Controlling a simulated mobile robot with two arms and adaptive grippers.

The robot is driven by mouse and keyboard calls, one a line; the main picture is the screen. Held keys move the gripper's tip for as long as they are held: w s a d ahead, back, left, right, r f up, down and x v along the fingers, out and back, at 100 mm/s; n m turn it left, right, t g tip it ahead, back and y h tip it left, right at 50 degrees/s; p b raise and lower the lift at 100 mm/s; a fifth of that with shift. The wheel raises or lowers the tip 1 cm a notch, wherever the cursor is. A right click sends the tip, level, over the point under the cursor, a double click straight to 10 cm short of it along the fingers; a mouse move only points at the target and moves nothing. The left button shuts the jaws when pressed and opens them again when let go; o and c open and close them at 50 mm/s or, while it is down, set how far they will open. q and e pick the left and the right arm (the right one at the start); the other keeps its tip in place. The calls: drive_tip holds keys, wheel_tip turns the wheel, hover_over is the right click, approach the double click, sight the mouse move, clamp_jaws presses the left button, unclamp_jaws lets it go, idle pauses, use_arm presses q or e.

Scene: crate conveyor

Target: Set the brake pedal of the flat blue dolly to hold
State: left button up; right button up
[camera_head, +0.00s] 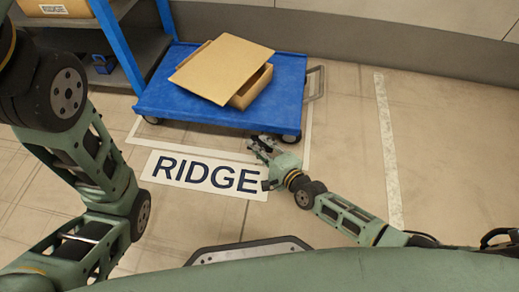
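The flat blue dolly (185,103) stands on the tiled floor in the upper middle of the head view, with dark wheels and a grey handle (315,84) at its right end. My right gripper (258,143) is low at the dolly's front edge, just left of the front right wheel (291,138). Its fingers are small and dark here, and I cannot tell whether they are open or shut, or touching anything. I cannot make out the brake pedal; the gripper or the deck may hide it. My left arm shows at the left, but its gripper is out of view.
A blue-framed shelf (118,45) stands close at the dolly's left. A floor label reading RIDGE (205,174) lies in front. Floor at the right is clear up to the wall (420,48).

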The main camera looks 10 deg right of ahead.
drive_tip(key=shift+c, duration=0.3)
clamp_jaws()
